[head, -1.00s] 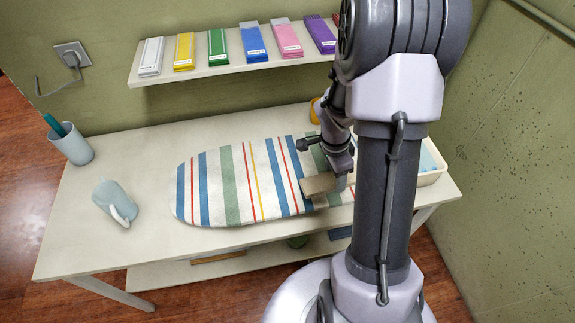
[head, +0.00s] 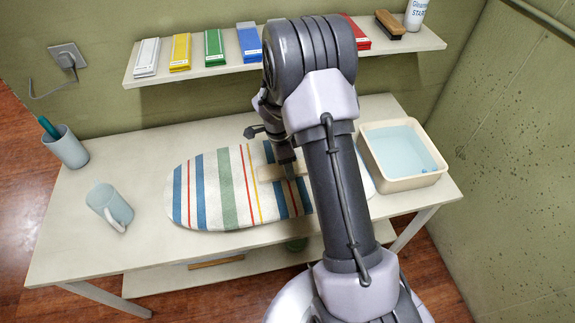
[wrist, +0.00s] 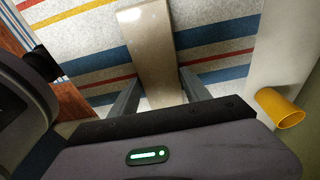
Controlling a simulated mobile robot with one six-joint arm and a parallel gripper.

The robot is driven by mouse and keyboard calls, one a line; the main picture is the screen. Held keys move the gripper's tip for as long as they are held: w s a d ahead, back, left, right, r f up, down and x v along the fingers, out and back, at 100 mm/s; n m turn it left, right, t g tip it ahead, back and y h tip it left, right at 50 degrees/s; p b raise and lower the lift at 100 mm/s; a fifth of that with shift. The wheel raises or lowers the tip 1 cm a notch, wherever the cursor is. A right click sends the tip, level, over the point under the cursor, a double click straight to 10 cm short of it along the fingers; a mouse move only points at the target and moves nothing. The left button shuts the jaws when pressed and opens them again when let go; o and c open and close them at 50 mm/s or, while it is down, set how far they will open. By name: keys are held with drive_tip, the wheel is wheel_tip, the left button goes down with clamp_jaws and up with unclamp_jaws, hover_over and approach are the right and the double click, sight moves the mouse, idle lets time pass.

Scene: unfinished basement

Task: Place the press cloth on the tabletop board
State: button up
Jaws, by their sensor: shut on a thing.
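The tabletop board (head: 211,190) lies on the table with a cover of blue, green, red and yellow stripes. Its rounded end points left, and my arm hides its right part. The press cloth (head: 268,173) is a small beige strip held over the right half of the board. In the wrist view, the press cloth (wrist: 148,40) runs between my two fingers, with board stripes on both sides. My gripper (head: 287,168) is shut on it. I cannot tell whether the cloth touches the board.
A basin of water (head: 414,184) stands at right. A yellow cup (wrist: 281,108) shows in the wrist view.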

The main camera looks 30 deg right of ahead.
drive_tip(key=shift+s, duration=0.1)
drive_tip(key=o, duration=1.5)
wheel_tip(320, 180, up, 12)
drive_tip(key=a+p, duration=0.2)
drive_tip(key=p, duration=0.1)
wheel_tip(320, 180, up, 13)
drive_tip(key=n+t+y, duration=0.1)
drive_tip(key=n+t, duration=0.1)
drive_tip(key=n, duration=0.4)
hover_over(282, 169)
drive_tip(key=s+a, duration=0.6)
drive_tip(key=a, duration=0.1)
drive_tip(key=s+a+r+n+t+y, duration=0.1)
drive_tip(key=s+a+r+n, duration=0.1)
drive_tip(key=s, duration=0.4)
drive_tip(key=s+a+r+n+t+y, duration=0.1)
drive_tip(key=s+a+r+n+t, duration=0.1)
drive_tip(key=s+a+r+n, duration=0.1)
drive_tip(key=s+a+r+n+t, duration=0.1)
drive_tip(key=s+a+n, duration=0.3)
drive_tip(key=s, duration=0.4)
drive_tip(key=shift+s+a+r+n+y, duration=0.2)
drive_tip(key=shift+s+r+n+y, duration=0.2)
drive_tip(key=shift+r+n, duration=0.4)
